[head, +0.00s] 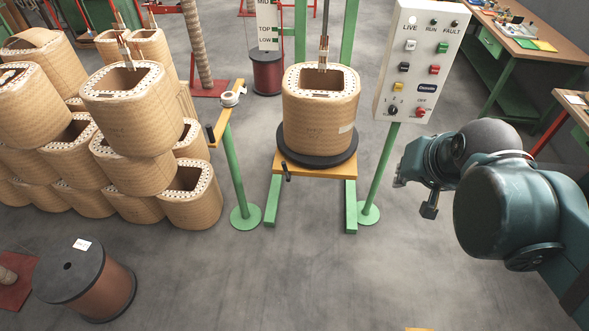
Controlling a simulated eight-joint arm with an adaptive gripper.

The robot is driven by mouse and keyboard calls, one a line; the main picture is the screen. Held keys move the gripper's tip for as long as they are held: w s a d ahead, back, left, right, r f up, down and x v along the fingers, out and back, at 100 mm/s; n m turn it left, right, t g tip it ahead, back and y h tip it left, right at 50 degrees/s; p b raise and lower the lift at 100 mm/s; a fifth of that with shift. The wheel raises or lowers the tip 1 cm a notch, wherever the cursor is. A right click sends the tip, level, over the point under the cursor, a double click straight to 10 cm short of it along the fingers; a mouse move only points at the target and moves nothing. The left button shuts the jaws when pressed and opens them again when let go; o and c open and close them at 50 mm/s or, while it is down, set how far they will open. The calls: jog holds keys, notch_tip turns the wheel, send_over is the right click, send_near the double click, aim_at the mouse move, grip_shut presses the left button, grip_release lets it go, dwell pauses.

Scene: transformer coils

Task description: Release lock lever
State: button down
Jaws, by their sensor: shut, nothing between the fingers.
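A small black lever (287,172) with a short upright handle sits at the front left of the yellow platform (318,170), under the black round plate (330,166). I take it for the lock lever; its locked or released position cannot be told. A tan wrapped coil (318,115) stands upright on that plate. My gripper (400,177) is at the right, shut and empty, pointing left. It is well apart from the lever, to the right of the control panel's post. Its fingers are small and partly unclear here.
A white control panel (421,60) on a green post stands between my gripper and the coil. A green post (236,170) with a yellow arm stands left of the platform. Stacked coils fill the left; a dark-topped spool (107,290) stands below. The front floor is mostly clear.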

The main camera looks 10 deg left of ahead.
aim_at(286, 169)
jog(key=w+a+f+m+g+y+b, duration=0.1)
jog(key=w+a+f+m, duration=0.25)
jog(key=w, duration=0.55)
jog(key=w+a+f+m+g+y+b, duration=0.1)
jog(key=w+a+f+m+b, duration=0.2)
jog(key=w, duration=0.6)
jog(key=w+a+f+m+g+y, duration=0.1)
jog(key=w+a+f+m, duration=0.3)
jog(key=w, duration=0.4)
jog(key=w+a+f+m+y+b, duration=0.1)
jog(key=w+f, duration=0.4)
jog(key=f, duration=0.5)
jog(key=w+a+f+m+g+y+b, duration=0.1)
jog(key=w+a+f+m, duration=0.3)
jog(key=f, duration=0.6)
jog(key=w+a+f+m+g+y+b, duration=0.1)
jog(key=w+a+f, duration=0.4)
jog(key=f, duration=0.5)
jog(key=shift+w+f+m, duration=0.4)
jog(key=shift+w+m, duration=0.35)
jog(key=shift+w, duration=0.2)
jog(key=a+r+b+x, duration=0.1)
jog(key=x, duration=0.5)
jog(key=a+b+x, duration=0.1)
jog(key=b+x, duration=0.1)
jog(key=x, duration=0.4)
jog(key=shift+w+a+b, duration=0.3)
jog(key=shift+a, duration=0.2)
